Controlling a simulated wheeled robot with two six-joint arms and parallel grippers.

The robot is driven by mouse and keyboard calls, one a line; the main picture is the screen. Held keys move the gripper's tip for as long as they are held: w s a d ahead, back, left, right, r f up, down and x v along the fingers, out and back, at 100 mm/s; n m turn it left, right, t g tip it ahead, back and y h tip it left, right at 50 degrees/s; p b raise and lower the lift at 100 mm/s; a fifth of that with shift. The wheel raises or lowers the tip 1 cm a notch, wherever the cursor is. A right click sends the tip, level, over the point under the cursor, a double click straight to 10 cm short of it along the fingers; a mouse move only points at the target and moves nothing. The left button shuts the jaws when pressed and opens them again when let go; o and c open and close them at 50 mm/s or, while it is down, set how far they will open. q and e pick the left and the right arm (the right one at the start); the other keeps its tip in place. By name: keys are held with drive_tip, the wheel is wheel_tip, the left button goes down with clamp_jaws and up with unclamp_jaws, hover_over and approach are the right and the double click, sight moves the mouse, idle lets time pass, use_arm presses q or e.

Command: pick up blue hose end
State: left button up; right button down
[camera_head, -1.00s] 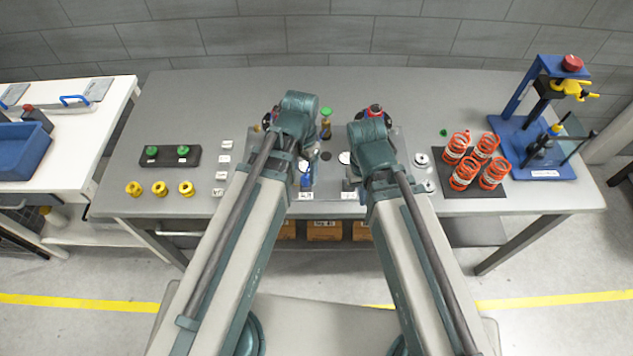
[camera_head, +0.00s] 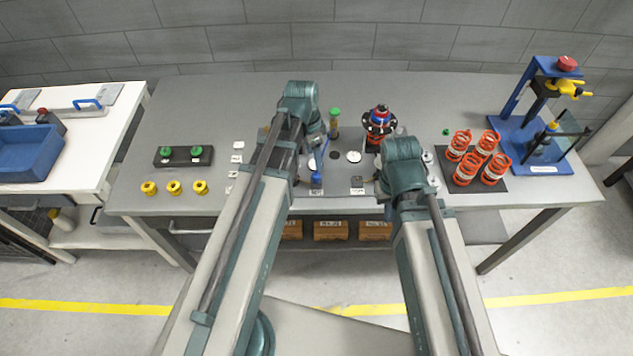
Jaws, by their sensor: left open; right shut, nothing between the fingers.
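The blue hose end (camera_head: 317,180) appears as a small blue piece at the front middle of the grey table, just behind a white label. A thin blue strip (camera_head: 320,155) shows behind it. My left gripper (camera_head: 312,138) is open, mostly hidden by its own arm, to the left of and behind the blue piece. I cannot tell whether it touches anything. My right gripper (camera_head: 382,188) is shut and empty, largely hidden under its wrist, to the right of the blue piece.
A dark round assembly with a red and blue top (camera_head: 380,122) stands behind my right wrist. A green-capped bottle (camera_head: 334,122) stands nearby. Orange springs (camera_head: 475,157) and a blue press (camera_head: 540,150) are at right. Green knobs (camera_head: 184,156) and yellow rings (camera_head: 174,187) are at left.

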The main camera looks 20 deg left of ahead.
use_arm(q)
drive_tip(key=b, duration=0.4)
hover_over(316, 174)
drive_tip(key=f, duration=0.5)
drive_tip(key=shift+s, duration=0.2)
drive_tip(key=shift+f, duration=0.1)
drive_tip(key=f+b, duration=0.5)
drive_tip(key=shift+w+f, duration=0.15)
drive_tip(key=shift+w, duration=0.1)
drive_tip(key=shift+c, duration=0.2)
clamp_jaws()
